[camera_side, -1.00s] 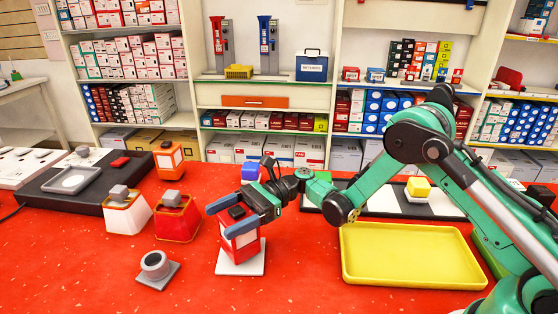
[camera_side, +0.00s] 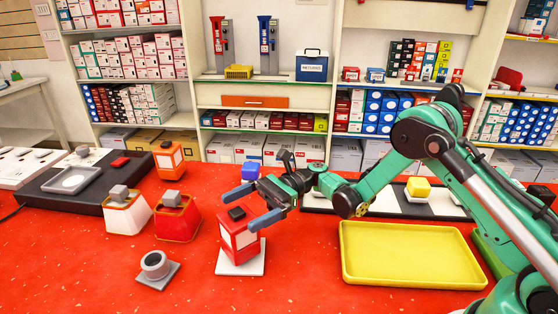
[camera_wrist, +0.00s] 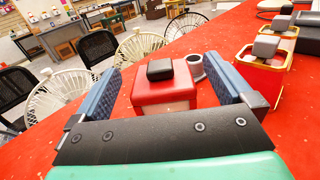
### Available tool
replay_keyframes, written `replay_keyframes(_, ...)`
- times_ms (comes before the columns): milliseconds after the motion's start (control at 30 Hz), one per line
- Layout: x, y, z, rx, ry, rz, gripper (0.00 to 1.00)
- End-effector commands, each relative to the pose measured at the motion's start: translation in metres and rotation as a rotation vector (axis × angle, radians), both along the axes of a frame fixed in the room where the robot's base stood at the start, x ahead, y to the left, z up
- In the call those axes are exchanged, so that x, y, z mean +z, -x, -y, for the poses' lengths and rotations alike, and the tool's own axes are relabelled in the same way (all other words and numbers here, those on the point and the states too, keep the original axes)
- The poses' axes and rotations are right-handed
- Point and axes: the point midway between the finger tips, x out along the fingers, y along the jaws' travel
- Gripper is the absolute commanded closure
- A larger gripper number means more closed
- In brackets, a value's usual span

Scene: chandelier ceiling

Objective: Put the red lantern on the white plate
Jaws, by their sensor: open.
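A red lantern (camera_side: 240,240) with a pale side panel and a black cap stands upright on a white plate (camera_side: 257,265). In the wrist view the red lantern (camera_wrist: 163,88) shows ahead, in line with the gap between the fingers; the plate is hidden there. My gripper (camera_side: 238,214) is open, with its blue fingers near the lantern's top, coming from the right. In the wrist view my gripper (camera_wrist: 166,66) has spread fingers with clear gaps to the lantern, and holds nothing.
A second red lantern-like item (camera_side: 177,220) and a white one (camera_side: 126,214) stand at left, with an orange one (camera_side: 169,160) behind. A grey round holder (camera_side: 155,265) lies front left. A yellow tray (camera_side: 412,254) is at right. Red table is free in front.

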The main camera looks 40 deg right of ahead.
Motion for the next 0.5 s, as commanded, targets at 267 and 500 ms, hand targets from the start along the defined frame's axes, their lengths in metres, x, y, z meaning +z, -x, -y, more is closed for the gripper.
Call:
replay_keyframes(267,0.000,-0.001,0.062,-0.004,0.000,0.000,0.00)
replay_keyframes(500,0.003,-0.001,0.081,-0.007,0.018,0.013,0.00)
